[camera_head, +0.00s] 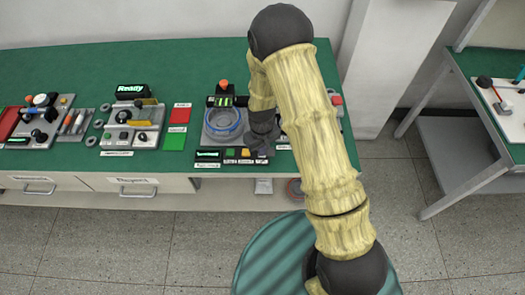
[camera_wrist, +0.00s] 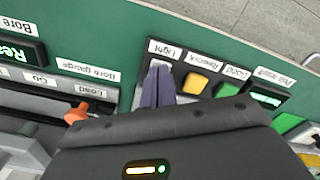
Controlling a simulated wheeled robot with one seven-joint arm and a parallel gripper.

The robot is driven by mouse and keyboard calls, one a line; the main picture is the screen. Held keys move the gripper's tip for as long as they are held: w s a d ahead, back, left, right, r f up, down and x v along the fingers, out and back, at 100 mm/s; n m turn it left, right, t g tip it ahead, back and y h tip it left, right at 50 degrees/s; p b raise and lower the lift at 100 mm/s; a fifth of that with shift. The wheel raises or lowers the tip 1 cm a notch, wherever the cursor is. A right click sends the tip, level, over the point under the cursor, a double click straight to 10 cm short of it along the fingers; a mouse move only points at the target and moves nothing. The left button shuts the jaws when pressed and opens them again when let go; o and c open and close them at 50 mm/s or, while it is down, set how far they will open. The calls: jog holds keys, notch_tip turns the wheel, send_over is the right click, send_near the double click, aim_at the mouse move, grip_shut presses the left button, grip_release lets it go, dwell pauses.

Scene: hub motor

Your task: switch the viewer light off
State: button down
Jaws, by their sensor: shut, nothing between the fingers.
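The control panel (camera_wrist: 222,87) in the wrist view carries a label reading "Light" (camera_wrist: 165,50), upside down. My gripper (camera_wrist: 158,68) is shut and empty, its two dark purple fingers together. The fingertips lie right at the "Light" position, just below that label. A pale bit shows at the tips, but the fingers and gripper body hide most of the light control. I cannot tell whether they touch it or whether the light is on. In the head view my gripper (camera_head: 259,150) is low over the right end of the same panel (camera_head: 222,159).
Beside the fingers are a yellow "Rework" button (camera_wrist: 195,83), a green "Good" button (camera_wrist: 226,90) and a lit result display (camera_wrist: 266,98). An orange "Load" knob (camera_wrist: 77,113) is on the left. A fixture with a blue ring (camera_head: 240,126) stands behind the panel.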

dwell(0.3)
jog(key=shift+r+p, duration=2.55)
jog(key=shift+r, duration=0.85)
jog(key=s+d+r+m+t, duration=0.1)
jog(key=s+d+r+m, duration=0.1)
jog(key=s+d+r, duration=0.2)
jog(key=s+d+r+m, duration=0.1)
jog(key=s+d+r, duration=0.3)
jog(key=r, duration=0.6)
jog(key=s+d+r+m+t, duration=0.1)
jog(key=s+d+r+m, duration=0.1)
jog(key=s+d+r, duration=0.2)
notch_tip(320, 180, up, 4)
jog(key=shift+s+d+f+m+t, duration=0.2)
jog(key=shift+s+d+m+t, duration=0.1)
jog(key=shift+d, duration=0.5)
jog(key=shift+w, duration=0.1)
